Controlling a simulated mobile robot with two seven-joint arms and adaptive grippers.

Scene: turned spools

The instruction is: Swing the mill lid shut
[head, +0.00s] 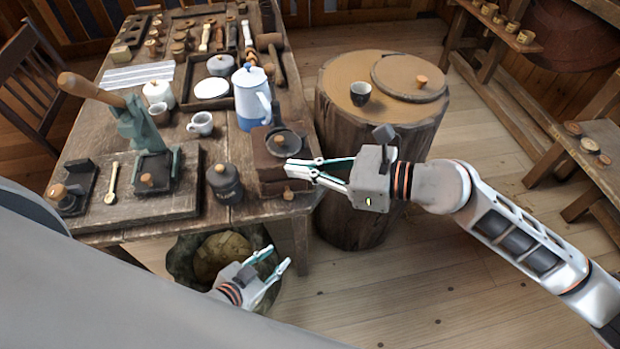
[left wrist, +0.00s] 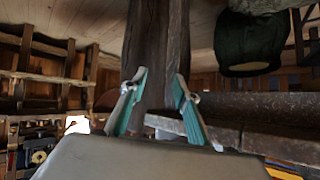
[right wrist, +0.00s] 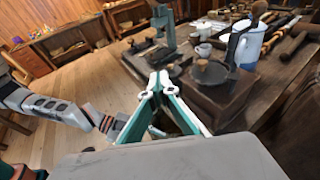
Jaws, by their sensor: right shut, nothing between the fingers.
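The mill (head: 268,176) is a dark wooden box at the table's near right corner, with a small knob low on its front. A round dark metal dish with a wooden knob (head: 279,139) sits on top. A thin dark piece rises behind it; I cannot tell whether this is the lid. The mill also shows in the right wrist view (right wrist: 218,103). My right gripper (head: 288,170) is shut and empty at the mill's right side in the head view; contact is unclear. My left gripper (head: 280,256) is open and empty, low beside the table's front edge.
A blue-and-white pot (head: 252,100) stands close behind the mill. A dark lidded jar (head: 226,184) stands to its left. A stump (head: 340,135) with a cup (head: 360,93) and round board stands to the right. A sack (head: 215,256) is below the table front.

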